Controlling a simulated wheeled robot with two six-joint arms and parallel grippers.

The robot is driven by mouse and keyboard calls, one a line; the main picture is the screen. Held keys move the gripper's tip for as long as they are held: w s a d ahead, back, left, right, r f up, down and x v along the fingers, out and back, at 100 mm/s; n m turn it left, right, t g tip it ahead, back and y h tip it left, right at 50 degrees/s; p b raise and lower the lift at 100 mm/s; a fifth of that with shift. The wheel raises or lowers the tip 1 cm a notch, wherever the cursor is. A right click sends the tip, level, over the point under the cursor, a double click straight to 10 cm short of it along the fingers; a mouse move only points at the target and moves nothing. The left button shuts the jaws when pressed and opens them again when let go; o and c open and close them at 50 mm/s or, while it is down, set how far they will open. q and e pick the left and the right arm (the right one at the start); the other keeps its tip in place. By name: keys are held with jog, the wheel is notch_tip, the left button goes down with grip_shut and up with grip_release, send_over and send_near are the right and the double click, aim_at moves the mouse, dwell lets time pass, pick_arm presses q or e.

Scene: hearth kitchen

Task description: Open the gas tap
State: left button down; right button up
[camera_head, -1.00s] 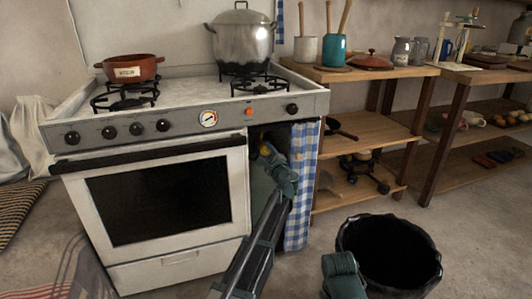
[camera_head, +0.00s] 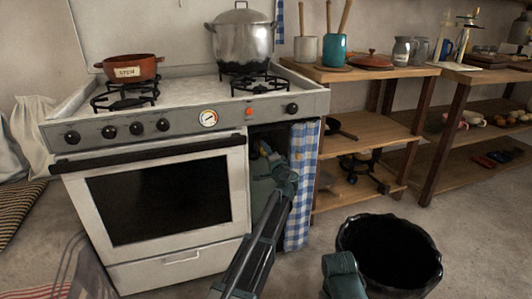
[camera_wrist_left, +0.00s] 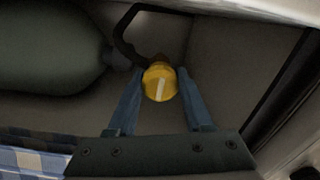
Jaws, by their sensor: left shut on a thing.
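The gas tap is a round yellow knob (camera_wrist_left: 160,83) with a pale stripe that runs nearly upright in the left wrist view. It sits beside the neck of a dark green gas cylinder (camera_wrist_left: 50,48). My left gripper (camera_wrist_left: 159,80) is shut on the knob, with one blue finger on each side of it. In the head view, my left gripper (camera_head: 267,152) reaches into the open compartment at the stove's right end, and the knob is hidden there.
A blue-checked curtain (camera_head: 301,185) hangs just right of my left gripper. The white stove (camera_head: 90,270) stands to its left. A dark hose (camera_wrist_left: 123,38) rises behind the knob. A black bin (camera_head: 428,262) stands on the floor at right.

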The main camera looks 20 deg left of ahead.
pick_arm(q)
jog(key=shift+s+n, duration=0.1)
jog(key=shift+n, duration=0.2)
jog(key=shift+c, duration=1.5)
grip_release()
jog(key=v, duration=1.3)
jog(key=shift+s+d, duration=0.3)
